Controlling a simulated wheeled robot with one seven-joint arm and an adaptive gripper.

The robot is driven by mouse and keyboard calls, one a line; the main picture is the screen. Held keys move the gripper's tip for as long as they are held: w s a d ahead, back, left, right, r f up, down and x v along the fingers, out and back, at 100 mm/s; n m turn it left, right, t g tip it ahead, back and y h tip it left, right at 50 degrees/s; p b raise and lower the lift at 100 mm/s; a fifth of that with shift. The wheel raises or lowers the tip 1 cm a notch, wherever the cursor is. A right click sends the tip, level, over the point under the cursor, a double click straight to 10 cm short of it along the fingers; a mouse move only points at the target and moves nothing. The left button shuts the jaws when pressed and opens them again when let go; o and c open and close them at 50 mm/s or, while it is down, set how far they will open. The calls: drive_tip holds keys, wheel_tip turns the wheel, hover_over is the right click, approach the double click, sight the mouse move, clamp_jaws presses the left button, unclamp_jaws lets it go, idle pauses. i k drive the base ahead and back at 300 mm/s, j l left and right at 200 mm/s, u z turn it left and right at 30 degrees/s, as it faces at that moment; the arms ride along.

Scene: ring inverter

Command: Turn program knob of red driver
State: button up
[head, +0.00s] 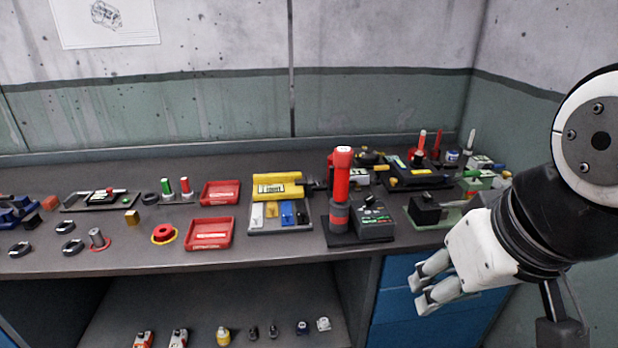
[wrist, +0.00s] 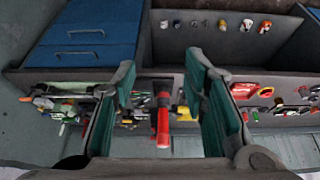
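The red driver (head: 341,185) stands upright near the right-middle of the bench in the head view, with a grey lower section on a dark base. A dark grey box (head: 375,225) with small coloured marks on top sits right beside it. I cannot make out the program knob. My gripper (head: 419,293) is in front of the bench, low and to the right of the driver, apart from everything. In the wrist view my gripper (wrist: 162,70) is open and empty, and the red driver (wrist: 161,120) shows beyond, between the fingers.
A grey tray (head: 262,231) of coloured parts and red trays (head: 211,232) lie left of the driver. A black block (head: 424,209) and a crowded group of devices lie to its right. Blue drawers (head: 400,272) and an open shelf (head: 200,300) are under the bench top.

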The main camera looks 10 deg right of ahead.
sight(370, 200)
drive_tip(key=i+j, duration=0.2)
drive_tip(key=i, duration=0.15)
drive_tip(key=i+j, duration=0.15)
drive_tip(key=i, duration=0.25)
drive_tip(key=i+j, duration=0.2)
drive_tip(key=i, duration=0.15)
drive_tip(key=z, duration=0.05)
